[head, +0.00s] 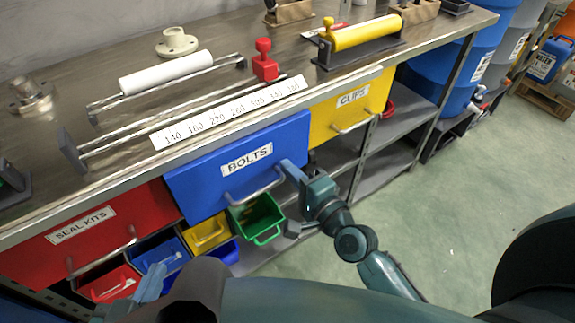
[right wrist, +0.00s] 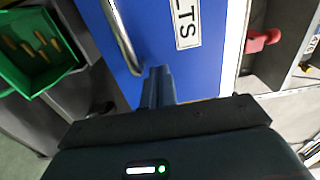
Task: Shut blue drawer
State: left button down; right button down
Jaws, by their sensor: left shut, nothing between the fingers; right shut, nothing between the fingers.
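The blue drawer (head: 215,183), labelled BOLTS, sits under the bench top between a red and a yellow drawer. I cannot tell how far its front stands out. Its metal handle (head: 254,190) runs across the front below the label. My right gripper (head: 287,166) is shut and empty at the right part of the blue front, near the handle's right end. In the right wrist view its fingertips (right wrist: 158,73) point at the blue front (right wrist: 165,40), beside the handle (right wrist: 124,40); contact is unclear. My left gripper (head: 155,275) is shut and empty, low at the left, before the small bins.
The red drawer (head: 110,212) is left, the yellow drawer (head: 360,90) right. Below hang small bins, including a green bin (head: 257,214), also in the right wrist view (right wrist: 35,45). Open shelves (head: 385,170) lie to the right, with free floor (head: 470,180) beyond.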

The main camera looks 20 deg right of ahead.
aim_at(278, 158)
jog(key=shift+w+a, duration=0.2)
jog(key=shift+w, duration=0.45)
jog(key=x, duration=0.3)
jog(key=shift+w, duration=0.1)
jog(key=shift+w+a, duration=0.2)
jog(key=shift+w, duration=0.15)
jog(key=shift+r, duration=0.15)
jog(key=shift+s+p, duration=0.15)
jog(key=shift+p, duration=0.15)
